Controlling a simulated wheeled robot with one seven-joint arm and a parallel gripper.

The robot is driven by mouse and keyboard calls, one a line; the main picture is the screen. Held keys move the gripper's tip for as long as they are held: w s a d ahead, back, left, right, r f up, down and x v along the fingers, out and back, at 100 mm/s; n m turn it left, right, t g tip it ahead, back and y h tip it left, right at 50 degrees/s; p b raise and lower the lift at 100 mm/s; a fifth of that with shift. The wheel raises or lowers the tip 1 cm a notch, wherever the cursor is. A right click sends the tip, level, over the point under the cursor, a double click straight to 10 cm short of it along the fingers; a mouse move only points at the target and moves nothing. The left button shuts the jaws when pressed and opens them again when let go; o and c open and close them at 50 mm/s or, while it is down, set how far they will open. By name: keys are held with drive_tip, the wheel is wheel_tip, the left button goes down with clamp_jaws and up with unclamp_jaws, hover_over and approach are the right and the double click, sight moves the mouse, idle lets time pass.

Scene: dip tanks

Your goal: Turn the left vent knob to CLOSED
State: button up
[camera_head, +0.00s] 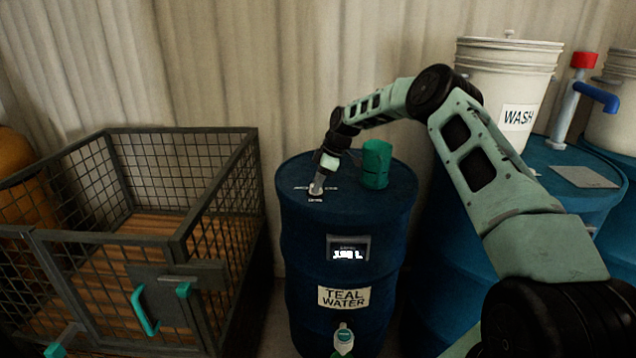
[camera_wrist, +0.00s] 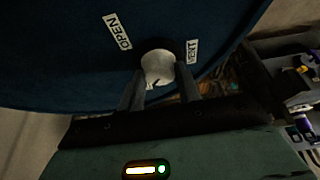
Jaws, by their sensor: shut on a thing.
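The vent knob (camera_wrist: 157,64) is a pale round knob on the top of a dark blue drum (camera_head: 302,245) labelled TEAL WATER. An OPEN label (camera_wrist: 117,31) sits to the upper left of the knob and a VENT label (camera_wrist: 192,52) to its right in the wrist view. A CLOSED label cannot be made out there. My gripper (camera_wrist: 160,74) has a finger on each side of the knob and is shut on it. In the head view my gripper (camera_head: 317,187) reaches down to the left part of the drum top and mostly hides the knob.
A green cup (camera_head: 376,166) stands on the drum top, right of my gripper. A wire-mesh cage (camera_head: 185,240) with a wooden floor stands to the left. Another blue drum, at right, carries a white WASH bucket (camera_head: 500,85) and a pipe with a red cap (camera_head: 584,61).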

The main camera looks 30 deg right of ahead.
drive_tip(key=o, duration=1)
drive_tip(key=b+v, duration=0.1)
drive_tip(key=v, duration=1.6)
drive_tip(key=shift+r+b, duration=0.2)
drive_tip(key=shift+b, duration=0.15)
